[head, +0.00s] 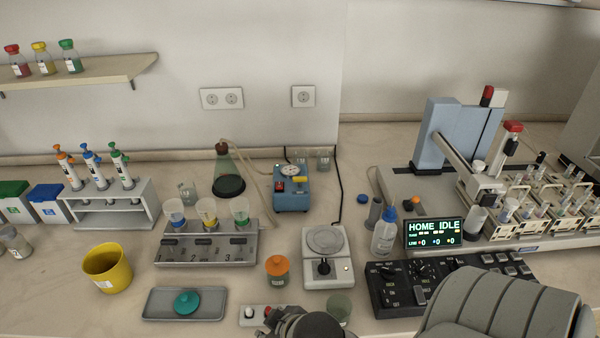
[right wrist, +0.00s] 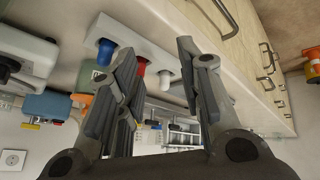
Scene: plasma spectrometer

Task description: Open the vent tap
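The blue pump unit (head: 292,195) stands against the back of the bench in the head view, with a round gauge and a red switch. A small yellow handle (head: 299,181), which looks like the vent tap, sits on its top; its exact turn is too small to tell. In the right wrist view the blue unit (right wrist: 46,105) is at the far left, with a yellow part (right wrist: 30,127) on it. My right gripper (right wrist: 155,56) is open and empty, above the front of the bench, well short of the pump. My left gripper is out of view.
A white control box (head: 250,314) with coloured knobs lies near my right gripper. A balance (head: 325,259), an orange-lidded jar (head: 278,271) and a funnel rack (head: 206,250) stand between gripper and pump. A stoppered flask (head: 228,175) with a hose is left of the pump.

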